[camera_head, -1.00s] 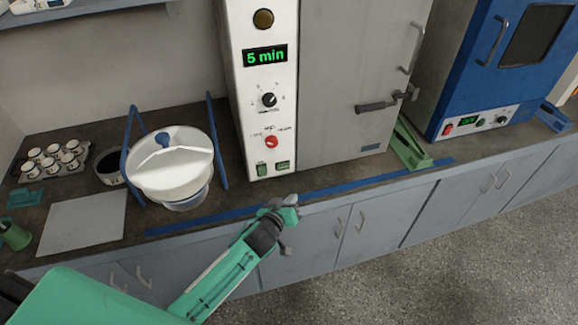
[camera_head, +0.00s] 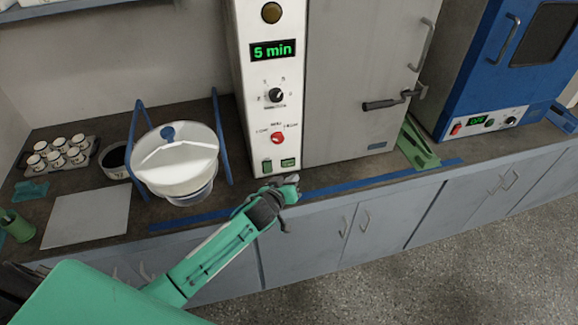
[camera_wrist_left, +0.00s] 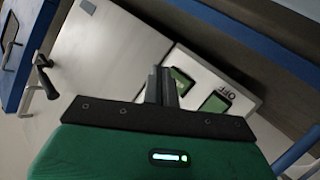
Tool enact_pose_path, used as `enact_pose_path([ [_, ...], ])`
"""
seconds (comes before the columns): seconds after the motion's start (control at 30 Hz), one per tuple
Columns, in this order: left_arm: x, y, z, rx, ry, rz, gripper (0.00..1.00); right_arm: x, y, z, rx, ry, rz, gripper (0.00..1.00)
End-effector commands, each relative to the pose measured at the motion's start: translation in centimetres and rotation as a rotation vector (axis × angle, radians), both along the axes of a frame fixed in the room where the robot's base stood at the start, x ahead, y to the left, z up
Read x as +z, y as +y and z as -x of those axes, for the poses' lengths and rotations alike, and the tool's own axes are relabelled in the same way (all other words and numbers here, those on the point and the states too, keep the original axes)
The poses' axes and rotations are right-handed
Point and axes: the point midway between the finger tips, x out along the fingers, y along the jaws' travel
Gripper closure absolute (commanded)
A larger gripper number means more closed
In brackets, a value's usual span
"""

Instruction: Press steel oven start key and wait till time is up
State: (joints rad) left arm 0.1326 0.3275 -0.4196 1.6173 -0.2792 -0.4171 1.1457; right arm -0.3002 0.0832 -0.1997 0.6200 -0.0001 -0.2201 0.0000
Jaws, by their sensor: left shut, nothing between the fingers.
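The steel oven (camera_head: 345,75) stands upright on the bench, its display (camera_head: 272,50) reading "5 min" in green. Low on its white panel are two green keys, the left one (camera_head: 267,166) and the right one (camera_head: 288,162). My left gripper (camera_head: 291,181) is shut and empty, just below and in front of the right key. In the left wrist view its closed fingers (camera_wrist_left: 162,86) point at the panel, beside the right key (camera_wrist_left: 182,82) and partly over it. The other key (camera_wrist_left: 215,103) has "OFF" printed by it. I cannot tell whether the fingertips touch. My right gripper is not in view.
A white-lidded vessel (camera_head: 178,160) in a blue frame stands left of the oven. A tray of small cups (camera_head: 60,155) and a pale sheet (camera_head: 86,220) are further left. A blue oven (camera_head: 505,65) stands right, past a green stand (camera_head: 418,145).

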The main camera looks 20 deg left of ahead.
Motion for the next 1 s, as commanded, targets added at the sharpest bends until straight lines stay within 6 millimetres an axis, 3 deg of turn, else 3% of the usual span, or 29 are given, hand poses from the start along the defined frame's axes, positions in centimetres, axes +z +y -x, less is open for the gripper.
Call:
enact_pose_path([
  [0.3,0.0,1.5,-2.2,0.000,0.000,0.000,1.00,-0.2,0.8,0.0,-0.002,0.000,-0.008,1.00],
  [1.0,0.0,1.6,-2.4,0.000,0.000,0.001,1.00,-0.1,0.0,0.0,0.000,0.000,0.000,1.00],
])
